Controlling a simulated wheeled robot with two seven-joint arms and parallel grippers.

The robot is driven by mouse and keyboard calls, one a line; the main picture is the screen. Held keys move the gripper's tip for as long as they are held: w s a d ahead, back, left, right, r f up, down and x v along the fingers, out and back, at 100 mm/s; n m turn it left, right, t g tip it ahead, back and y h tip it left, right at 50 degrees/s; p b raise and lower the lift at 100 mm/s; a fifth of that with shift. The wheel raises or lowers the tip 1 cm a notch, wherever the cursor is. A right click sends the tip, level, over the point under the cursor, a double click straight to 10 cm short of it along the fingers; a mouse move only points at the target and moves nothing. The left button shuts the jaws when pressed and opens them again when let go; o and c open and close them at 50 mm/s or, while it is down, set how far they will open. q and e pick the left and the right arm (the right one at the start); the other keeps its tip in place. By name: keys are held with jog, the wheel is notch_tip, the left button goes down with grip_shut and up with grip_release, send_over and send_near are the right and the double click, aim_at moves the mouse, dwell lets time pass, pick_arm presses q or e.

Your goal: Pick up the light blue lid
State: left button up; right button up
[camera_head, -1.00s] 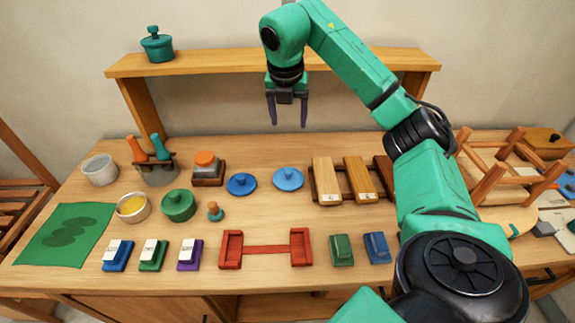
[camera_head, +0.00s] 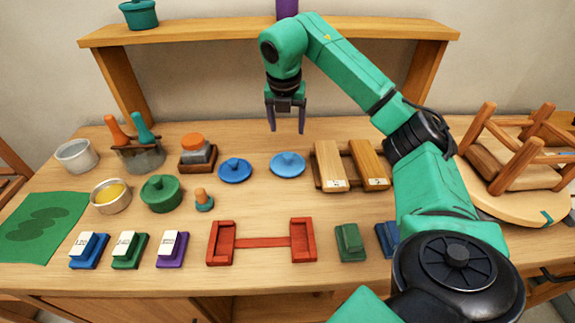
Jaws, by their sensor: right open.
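The light blue lid (camera_head: 287,165) lies on the table near the middle, a round disc with a small knob on top. A darker blue lid (camera_head: 235,171) lies just left of it, a small gap apart. My right gripper (camera_head: 287,127) is open and empty, pointing down. It shows above and behind the light blue lid in the picture, apart from it. My left gripper is not in view.
Wooden blocks (camera_head: 331,166) on a rack stand right of the light blue lid. A block with an orange top (camera_head: 193,150) stands left. A red holder (camera_head: 262,243) lies in front. A shelf (camera_head: 205,32) spans the back. Bare tabletop lies around the lids.

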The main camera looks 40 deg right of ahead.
aim_at(288, 155)
jog(key=p+x, duration=0.2)
jog(key=x, duration=1)
jog(key=shift+w+f+p, duration=0.1)
jog(key=shift+w+p, duration=0.05)
jog(key=shift+p, duration=0.25)
grip_shut()
